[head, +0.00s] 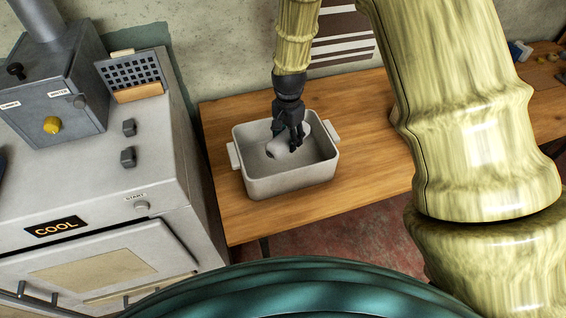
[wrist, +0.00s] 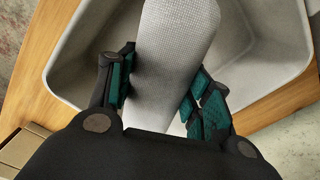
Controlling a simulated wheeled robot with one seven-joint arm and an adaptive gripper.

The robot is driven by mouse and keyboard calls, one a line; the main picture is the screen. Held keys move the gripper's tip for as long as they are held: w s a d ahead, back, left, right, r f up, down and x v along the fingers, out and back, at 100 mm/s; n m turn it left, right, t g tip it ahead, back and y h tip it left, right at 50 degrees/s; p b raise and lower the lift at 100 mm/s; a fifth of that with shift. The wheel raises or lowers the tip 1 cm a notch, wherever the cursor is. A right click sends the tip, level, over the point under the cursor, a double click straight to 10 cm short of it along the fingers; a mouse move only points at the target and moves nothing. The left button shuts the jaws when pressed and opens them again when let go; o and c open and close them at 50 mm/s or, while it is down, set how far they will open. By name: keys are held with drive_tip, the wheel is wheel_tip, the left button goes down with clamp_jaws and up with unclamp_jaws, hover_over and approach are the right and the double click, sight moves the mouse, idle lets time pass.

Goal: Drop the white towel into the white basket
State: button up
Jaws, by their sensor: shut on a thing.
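The white towel is a rolled, textured bundle (wrist: 175,50) between my gripper's fingers, and its end also shows in the head view (head: 277,148). My gripper (wrist: 158,95) is shut on the towel; in the head view it points down over the basket (head: 290,135). The white basket (head: 290,184) is a rectangular tub with side handles, standing on the wooden table. The towel is over the basket's opening, within its rim as seen from the head. Whether the towel touches the basket floor is unclear. In the wrist view the basket's rim (wrist: 52,80) lies around and beyond the towel.
A grey machine (head: 100,190) with knobs and a "COOL" display stands left of the wooden table (head: 235,215). The tabletop is bare around the basket. Small items (head: 520,50) lie at the far right. A wall is close behind.

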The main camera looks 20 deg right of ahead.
drive_tip(key=shift+f, duration=0.6)
drive_tip(key=o, duration=1.2)
drive_tip(key=shift+c, duration=0.2)
drive_tip(key=shift+r, duration=0.1)
wheel_tip(320, 180, up, 12)
drive_tip(key=shift+f, duration=0.1)
